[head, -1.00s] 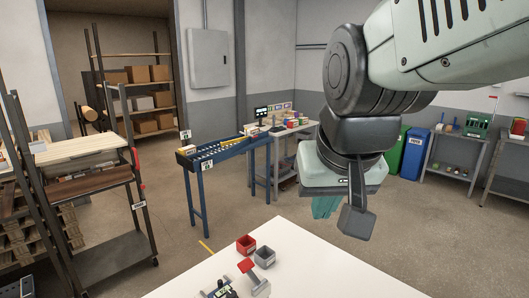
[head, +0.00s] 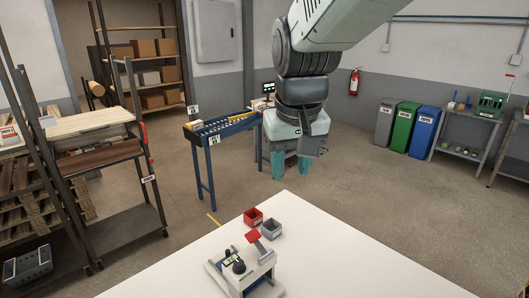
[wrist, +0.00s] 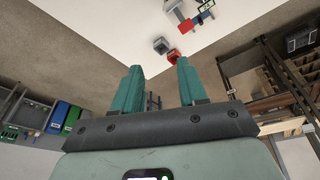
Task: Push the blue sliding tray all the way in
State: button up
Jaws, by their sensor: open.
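A small white and grey fixture (head: 247,272) stands on the white table near the bottom of the head view. It has a black knob on top and a red plate (head: 253,236) at its back. My gripper (head: 291,166) points down, open and empty, beyond the table's far edge and apart from the fixture. Its two teal fingers show in the wrist view (wrist: 160,67).
A red bin (head: 253,217) and a grey bin (head: 271,229) stand behind the fixture, between it and my gripper. The right part of the white table (head: 360,255) is clear. A blue roller conveyor (head: 222,128) stands on the floor beyond.

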jog(key=w+a+f+n+g, duration=0.1)
jog(key=w+a+f, duration=0.4)
jog(key=w+f, duration=0.1)
jog(key=n+g, duration=0.2)
send_near(227, 250)
notch_tip(227, 250, down, 11)
jog(key=shift+w+a+r, duration=0.1)
jog(key=shift+r, duration=0.1)
grip_shut()
